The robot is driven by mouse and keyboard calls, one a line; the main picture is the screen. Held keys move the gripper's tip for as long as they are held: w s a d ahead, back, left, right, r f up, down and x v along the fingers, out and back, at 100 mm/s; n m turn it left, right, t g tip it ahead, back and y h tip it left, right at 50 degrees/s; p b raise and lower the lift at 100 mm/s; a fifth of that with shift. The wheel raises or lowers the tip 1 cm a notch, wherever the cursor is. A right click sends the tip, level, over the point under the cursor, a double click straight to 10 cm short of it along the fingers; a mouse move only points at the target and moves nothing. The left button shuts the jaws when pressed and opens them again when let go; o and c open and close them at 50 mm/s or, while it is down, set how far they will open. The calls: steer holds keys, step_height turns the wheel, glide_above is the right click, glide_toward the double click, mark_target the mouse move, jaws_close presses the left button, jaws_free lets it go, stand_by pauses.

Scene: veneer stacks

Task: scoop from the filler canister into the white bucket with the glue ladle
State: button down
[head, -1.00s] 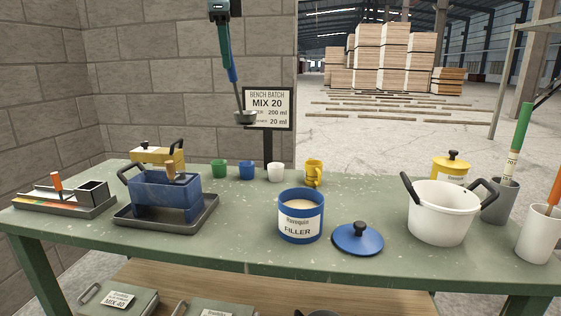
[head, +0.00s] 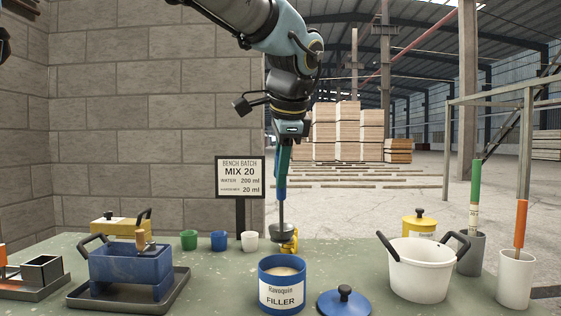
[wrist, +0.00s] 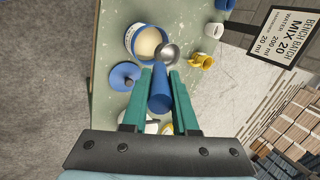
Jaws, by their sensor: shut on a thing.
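My gripper (head: 283,160) is shut on the blue handle of the glue ladle (head: 282,228), which hangs upright with its metal bowl low. In the wrist view the green fingers (wrist: 160,88) hold the blue handle, and the bowl (wrist: 168,53) appears beside the canister's mouth. In the head view the bowl is above and slightly behind the filler canister (head: 281,293). The canister is blue, open and holds pale filler (wrist: 148,42). Its blue lid (head: 344,302) lies on the table to its right. The white bucket (head: 420,270), with black handles, stands further right and looks empty.
A yellow mug (head: 291,242) stands behind the ladle. Green, blue and white cups stand to its left. A blue container (head: 130,272) sits in a tray at left. Grey (head: 470,254) and white (head: 515,280) holders with sticks stand at right. A sign (head: 240,178) rises behind the table.

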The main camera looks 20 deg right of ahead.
mark_target(282, 217)
steer(key=w+d+f+g+p, duration=0.1)
steer(key=f, duration=0.2)
steer(key=w+f+g+y+p, duration=0.1)
steer(key=w+f, duration=0.1)
steer(key=f, duration=0.2)
steer(key=w+d+f+g, duration=0.1)
steer(key=w+f, duration=0.1)
steer(key=f, duration=0.1)
steer(key=shift+w+d+f+p, duration=0.15)
steer(key=shift+d+f+p, duration=0.2)
steer(key=shift+f+p, duration=0.05)
stand_by(1.7)
